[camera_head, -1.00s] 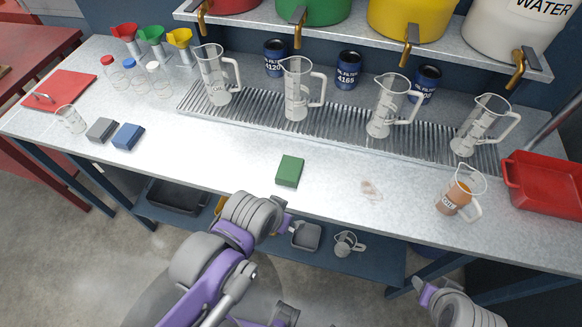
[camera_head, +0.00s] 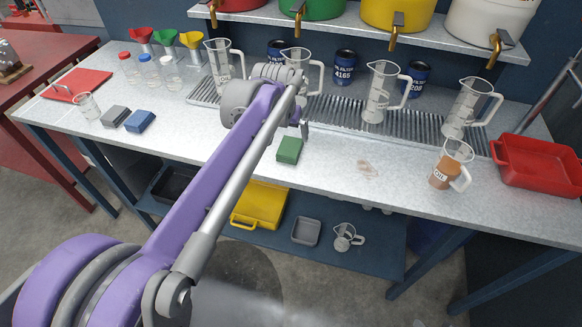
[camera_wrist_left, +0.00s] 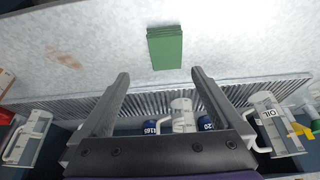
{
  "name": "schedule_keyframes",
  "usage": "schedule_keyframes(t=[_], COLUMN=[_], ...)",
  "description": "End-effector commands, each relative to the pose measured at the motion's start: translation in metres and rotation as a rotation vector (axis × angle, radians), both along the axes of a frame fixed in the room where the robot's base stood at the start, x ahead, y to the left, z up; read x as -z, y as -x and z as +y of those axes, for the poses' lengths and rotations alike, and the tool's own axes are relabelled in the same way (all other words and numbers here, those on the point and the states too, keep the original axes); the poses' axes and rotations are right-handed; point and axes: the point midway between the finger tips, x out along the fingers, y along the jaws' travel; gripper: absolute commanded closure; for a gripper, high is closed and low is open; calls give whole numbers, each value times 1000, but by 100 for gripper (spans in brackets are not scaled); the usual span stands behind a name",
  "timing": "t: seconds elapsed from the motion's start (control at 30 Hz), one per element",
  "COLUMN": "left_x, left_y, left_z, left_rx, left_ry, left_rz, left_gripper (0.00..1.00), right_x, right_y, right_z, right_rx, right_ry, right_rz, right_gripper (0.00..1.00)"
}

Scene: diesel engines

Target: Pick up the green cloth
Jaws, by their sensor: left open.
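The green cloth (camera_head: 289,150) is a folded block lying flat on the grey workbench top (camera_head: 220,150), in front of the drain grating. In the left wrist view the green cloth (camera_wrist_left: 165,48) lies beyond the fingertips, near the top middle, and nothing touches it. My left gripper (camera_head: 304,126) is just above and behind the cloth in the head view, partly hidden by its own wrist. In the left wrist view my left gripper (camera_wrist_left: 160,75) shows two fingers spread apart with nothing between them. My right gripper is not in view.
Clear jugs (camera_head: 381,92) stand on the grating (camera_head: 420,130) behind the cloth; one is partly behind my left arm. A jug of brown oil (camera_head: 450,165) and a red tray (camera_head: 540,165) are at right. Grey (camera_head: 114,117) and blue (camera_head: 140,121) folded cloths lie at left.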

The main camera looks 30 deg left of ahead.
Motion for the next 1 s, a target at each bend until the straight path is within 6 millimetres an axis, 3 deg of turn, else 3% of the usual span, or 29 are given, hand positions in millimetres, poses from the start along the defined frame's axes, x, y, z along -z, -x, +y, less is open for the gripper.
schedule_keyframes(t=[0.17, 0.4, 0.67, 1.0], left_x=[7, 41, 60, 99], left_y=[-16, -30, -38, -53], left_z=[13, 16, 19, 25], left_rx=[-15, -14, -15, -14], left_ry=[1, 0, 1, 1], left_rz=[4, 4, 4, 4], left_gripper=[0, 0, 0, 0], right_x=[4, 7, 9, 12], right_y=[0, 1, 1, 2], right_z=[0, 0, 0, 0], right_rx=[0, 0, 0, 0], right_ry=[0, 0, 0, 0], right_rz=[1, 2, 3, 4], right_gripper=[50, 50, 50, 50])
